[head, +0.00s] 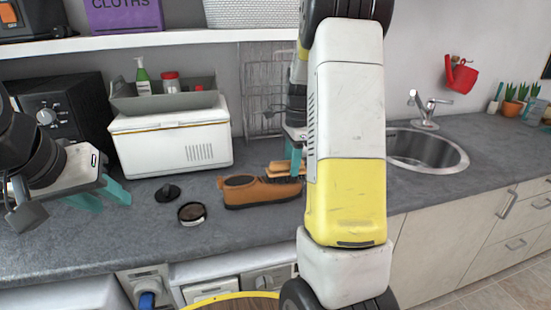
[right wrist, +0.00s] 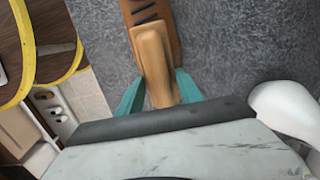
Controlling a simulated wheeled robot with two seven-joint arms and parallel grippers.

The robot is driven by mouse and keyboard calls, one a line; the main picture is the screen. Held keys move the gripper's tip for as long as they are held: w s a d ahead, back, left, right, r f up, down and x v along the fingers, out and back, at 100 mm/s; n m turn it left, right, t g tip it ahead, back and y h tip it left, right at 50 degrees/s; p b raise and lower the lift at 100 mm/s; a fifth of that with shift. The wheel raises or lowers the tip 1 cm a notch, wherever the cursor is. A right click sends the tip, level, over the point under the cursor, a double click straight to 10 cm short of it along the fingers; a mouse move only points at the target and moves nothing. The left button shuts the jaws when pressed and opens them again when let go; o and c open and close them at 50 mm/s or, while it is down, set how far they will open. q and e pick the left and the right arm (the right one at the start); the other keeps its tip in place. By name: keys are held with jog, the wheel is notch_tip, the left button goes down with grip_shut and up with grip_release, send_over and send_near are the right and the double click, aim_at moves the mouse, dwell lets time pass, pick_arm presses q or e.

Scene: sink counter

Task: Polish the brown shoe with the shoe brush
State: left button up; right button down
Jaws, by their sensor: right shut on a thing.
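Part of the shoe (right wrist: 135,12) shows at the top of the right wrist view. My right gripper (right wrist: 152,92) is shut on the wooden shoe brush (right wrist: 152,55). The brush (head: 280,168) is over or against the shoe's right part; I cannot tell whether they touch. My left gripper (head: 102,196) is open and empty at the left, apart from the shoe.
An open polish tin (head: 191,213) and a dark lid (head: 168,193) lie left of the shoe. A white box (head: 172,145) with a grey caddy (head: 165,98) stands behind. A wire rack (head: 265,90) leans at the wall. The sink (head: 425,150) is to the right.

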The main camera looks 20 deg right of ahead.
jog(key=shift+f, duration=0.5)
dwell(1.0)
jog(key=shift+s, duration=0.1)
dwell(0.3)
jog(key=shift+s+a, duration=0.1)
jog(key=shift+s, duration=1)
jog(key=shift+w+r, duration=0.1)
jog(key=shift+w, duration=0.05)
jog(key=shift+w, duration=2.2)
jog(key=shift+s, duration=2.25)
